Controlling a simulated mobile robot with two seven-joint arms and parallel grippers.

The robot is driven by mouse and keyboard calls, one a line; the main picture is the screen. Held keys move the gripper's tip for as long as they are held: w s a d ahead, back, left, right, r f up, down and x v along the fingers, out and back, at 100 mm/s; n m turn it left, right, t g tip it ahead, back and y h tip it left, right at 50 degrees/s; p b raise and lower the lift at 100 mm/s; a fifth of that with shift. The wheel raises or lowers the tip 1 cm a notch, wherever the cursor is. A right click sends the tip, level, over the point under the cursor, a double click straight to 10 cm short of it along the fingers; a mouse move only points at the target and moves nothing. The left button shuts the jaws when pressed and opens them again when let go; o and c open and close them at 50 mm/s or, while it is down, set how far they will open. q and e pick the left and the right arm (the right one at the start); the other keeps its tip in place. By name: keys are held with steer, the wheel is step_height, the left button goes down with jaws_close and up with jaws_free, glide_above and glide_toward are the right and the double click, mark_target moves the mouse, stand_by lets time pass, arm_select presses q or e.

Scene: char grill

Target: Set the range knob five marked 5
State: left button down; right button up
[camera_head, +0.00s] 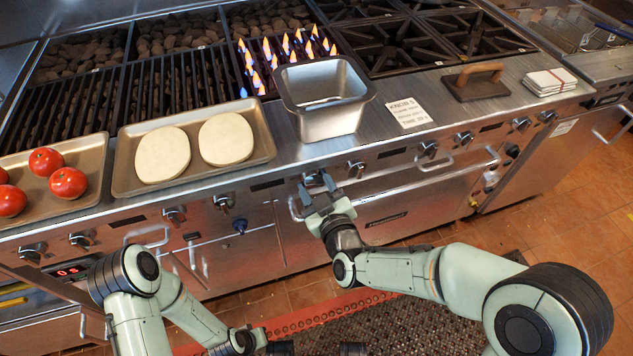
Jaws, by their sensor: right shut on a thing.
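The range front carries a row of dark knobs. The fifth from the left, the range knob (313,178), sits below the steel pan and is partly hidden by my right gripper (316,187). The right gripper's two dark fingers are shut on this knob, one on each side. Its pointer and marks are too small and covered to read. A white card (408,113) headed with a knob number lies on the steel ledge right of the pan. Flames (285,50) burn on the grill section behind the pan. My left arm is folded low at the left; its gripper is not visible.
Neighbouring knobs (355,169) and (223,202) flank the held one. An oven door handle (415,184) runs close by at right. On the ledge are a steel pan (328,119), a tray (122,180) with dough rounds, tomatoes (68,183) and a grill press (476,82).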

arm_select(q)
steer(key=shift+s+d+r+g+h+p, duration=0.15)
steer(key=shift+s+d+r+p, duration=0.15)
steer(key=shift+s+r, duration=0.25)
steer(key=shift+s+d+r+g+h+p, duration=0.15)
steer(key=shift+s+d+r+p, duration=0.15)
steer(key=shift+s, duration=0.3)
arm_select(e)
steer(key=shift+r+n, duration=0.1)
steer(key=shift+n, duration=1.1)
steer(key=o, duration=1)
